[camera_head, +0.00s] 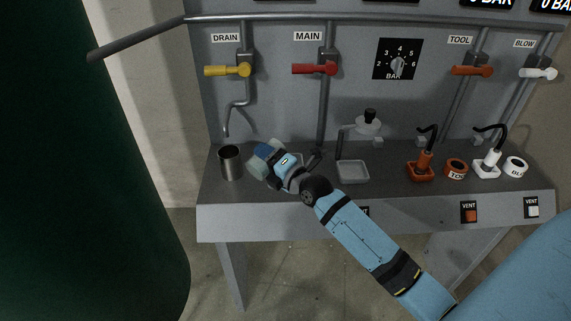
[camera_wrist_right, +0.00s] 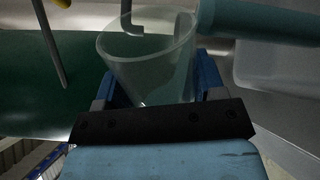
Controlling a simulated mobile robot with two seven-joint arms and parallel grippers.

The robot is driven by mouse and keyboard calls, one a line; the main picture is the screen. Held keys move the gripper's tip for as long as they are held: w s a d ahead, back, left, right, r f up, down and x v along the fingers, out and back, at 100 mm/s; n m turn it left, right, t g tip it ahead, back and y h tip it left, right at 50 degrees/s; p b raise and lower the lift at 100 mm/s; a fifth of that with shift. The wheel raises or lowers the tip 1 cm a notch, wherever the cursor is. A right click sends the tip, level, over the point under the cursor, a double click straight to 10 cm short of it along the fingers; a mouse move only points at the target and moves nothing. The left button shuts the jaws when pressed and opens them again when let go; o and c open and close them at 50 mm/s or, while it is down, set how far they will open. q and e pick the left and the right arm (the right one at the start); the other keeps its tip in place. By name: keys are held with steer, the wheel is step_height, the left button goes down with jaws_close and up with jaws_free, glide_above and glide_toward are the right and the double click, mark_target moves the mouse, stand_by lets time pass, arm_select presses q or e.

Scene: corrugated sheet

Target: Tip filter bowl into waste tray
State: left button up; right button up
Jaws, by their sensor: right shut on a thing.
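The clear filter bowl (camera_wrist_right: 145,70) is between the blue fingers of my right gripper (camera_wrist_right: 155,85) in the right wrist view, its round mouth showing at the top. In the head view my right gripper (camera_head: 265,157) is shut on the pale bowl (camera_head: 257,170) above the bench, just right of the metal cup. Much of the bowl is hidden by the gripper there, and I cannot tell its exact tilt. My left gripper is not in view.
A metal cup (camera_head: 230,163) stands under the drain pipe (camera_head: 231,120). A filter head with a black knob (camera_head: 369,116) hangs above the tray. Orange (camera_head: 421,170) and white (camera_head: 487,167) tool fittings stand at right. A dark green cylinder (camera_head: 80,170) fills the left.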

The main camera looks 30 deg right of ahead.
steer(key=shift+d+r, duration=0.15)
steer(key=shift+w+d+r+m+p, duration=0.1)
steer(key=shift+d+r+m+p, duration=0.15)
steer(key=shift+m, duration=0.25)
steer(key=shift+f, duration=0.25)
steer(key=shift+d+f+m, duration=0.15)
steer(key=shift+f+m, duration=0.05)
steer(key=shift+m, duration=0.5)
stand_by(0.3)
